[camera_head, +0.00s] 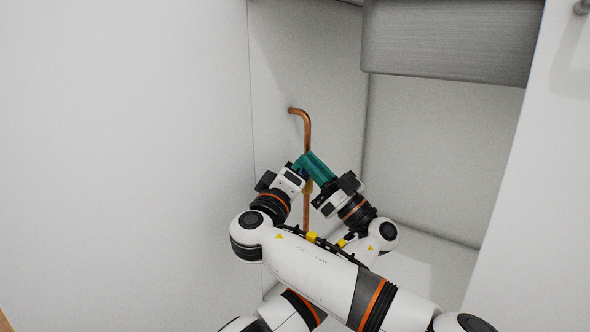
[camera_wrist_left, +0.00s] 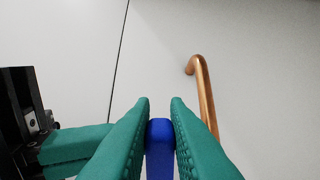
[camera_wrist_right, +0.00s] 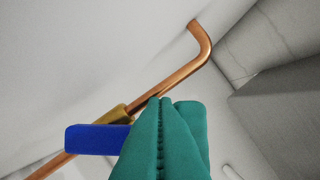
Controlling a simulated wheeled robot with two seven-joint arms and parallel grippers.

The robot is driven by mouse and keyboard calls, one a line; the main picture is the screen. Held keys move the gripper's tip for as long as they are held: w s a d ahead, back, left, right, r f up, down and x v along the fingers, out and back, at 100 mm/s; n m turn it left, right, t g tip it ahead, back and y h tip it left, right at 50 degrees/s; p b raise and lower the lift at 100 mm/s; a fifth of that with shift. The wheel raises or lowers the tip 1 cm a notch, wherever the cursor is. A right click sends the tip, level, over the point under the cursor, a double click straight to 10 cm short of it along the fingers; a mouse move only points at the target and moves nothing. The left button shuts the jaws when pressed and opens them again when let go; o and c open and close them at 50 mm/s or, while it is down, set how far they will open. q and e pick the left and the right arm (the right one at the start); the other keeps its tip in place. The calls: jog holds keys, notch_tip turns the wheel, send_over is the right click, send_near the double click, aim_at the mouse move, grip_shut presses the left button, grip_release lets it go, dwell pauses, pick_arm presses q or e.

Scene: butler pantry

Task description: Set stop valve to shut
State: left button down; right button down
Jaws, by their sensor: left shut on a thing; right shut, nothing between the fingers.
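A blue lever (camera_wrist_left: 160,150) sits between the two teal fingers of my left gripper (camera_wrist_left: 160,112), which is shut on it. My arms cross in the head view: my left gripper (camera_head: 310,160) reaches in from the right side, and my right gripper (camera_head: 299,169) is at the left. The lever (camera_wrist_right: 95,138) and its brass valve body (camera_wrist_right: 112,116) show on the copper pipe in the right wrist view. My right gripper (camera_wrist_right: 161,102) is shut and empty, right beside the valve; its fingers hide part of the lever. I cannot tell whether they touch it.
The copper pipe (camera_head: 307,128) runs vertically and bends into the wall at its top. It also shows in the left wrist view (camera_wrist_left: 206,95). A grey box-like unit (camera_head: 450,40) hangs above right. White walls enclose the niche. My crossed arms crowd the space below.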

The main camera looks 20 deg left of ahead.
pick_arm(q)
jog(key=shift+a+r, duration=0.1)
jog(key=shift+a, duration=0.05)
pick_arm(e)
jog(key=shift+d+f, duration=0.35)
jog(key=shift+d, duration=0.1)
pick_arm(q)
jog(key=c, duration=1.4)
grip_release()
pick_arm(e)
jog(key=shift+w+d, duration=0.1)
jog(key=shift+d, duration=0.1)
pick_arm(q)
jog(key=shift+s+d, duration=0.1)
jog(key=shift+d, duration=0.1)
jog(key=shift+d, duration=0.1)
pick_arm(e)
jog(key=shift+r, duration=0.1)
